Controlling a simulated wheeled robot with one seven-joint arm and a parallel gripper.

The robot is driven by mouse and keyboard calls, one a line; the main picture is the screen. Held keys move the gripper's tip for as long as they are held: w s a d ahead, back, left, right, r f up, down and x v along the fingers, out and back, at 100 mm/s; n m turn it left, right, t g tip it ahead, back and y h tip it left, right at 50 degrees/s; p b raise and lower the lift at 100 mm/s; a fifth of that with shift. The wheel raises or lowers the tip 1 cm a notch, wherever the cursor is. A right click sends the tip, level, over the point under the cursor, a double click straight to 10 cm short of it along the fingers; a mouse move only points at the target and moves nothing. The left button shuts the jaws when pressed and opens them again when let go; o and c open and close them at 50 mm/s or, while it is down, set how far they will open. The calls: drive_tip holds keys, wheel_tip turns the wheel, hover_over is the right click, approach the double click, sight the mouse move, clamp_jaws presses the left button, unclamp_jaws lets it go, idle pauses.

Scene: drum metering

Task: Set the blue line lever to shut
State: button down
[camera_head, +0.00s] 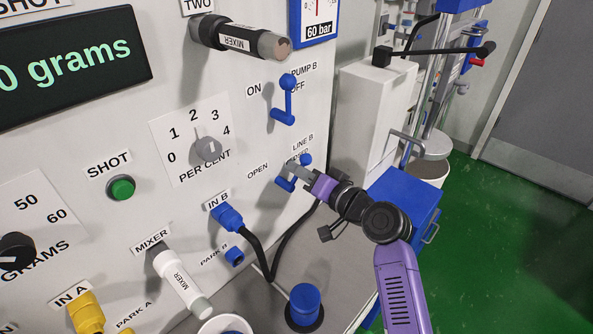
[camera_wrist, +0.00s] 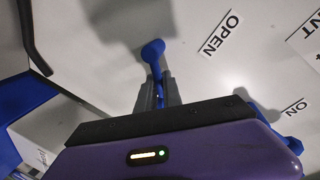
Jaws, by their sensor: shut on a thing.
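The blue LINE B lever (camera_head: 286,184) is on the white panel, below the blue PUMP B lever (camera_head: 286,100). It slants from a round blue end at upper right to a lower-left end near the OPEN label (camera_head: 258,170). My gripper (camera_head: 297,171) reaches it from the right, and its fingers hide the lever's middle. In the wrist view, the lever's round end (camera_wrist: 153,48) shows beyond my gripper (camera_wrist: 157,96), which is shut on the lever's shaft.
A blue IN B plug (camera_head: 228,217) with a black hose is below and left of my gripper. A white mixer tube (camera_head: 180,282) sticks out lower left. A blue-topped cabinet (camera_head: 407,200) stands at right. Green floor beyond it is open.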

drive_tip(key=shift+w+d+f+m+g+y+p, duration=0.2)
drive_tip(key=shift+f+m+g, duration=0.25)
drive_tip(key=shift+m, duration=0.75)
drive_tip(key=shift+w+d+f+m+g+y+p, duration=0.15)
drive_tip(key=shift+f+m, duration=0.45)
drive_tip(key=shift+m, duration=0.6)
drive_tip(key=shift+w+d+f+m+g+y+p, duration=0.15)
drive_tip(key=shift+f+m+g, duration=0.3)
drive_tip(key=shift+m, duration=0.75)
drive_tip(key=shift+a+f, duration=0.1)
drive_tip(key=c, duration=1.5)
unclamp_jaws()
drive_tip(key=v, duration=0.7)
drive_tip(key=shift+s+d+b, duration=0.3)
drive_tip(key=shift+b, duration=0.15)
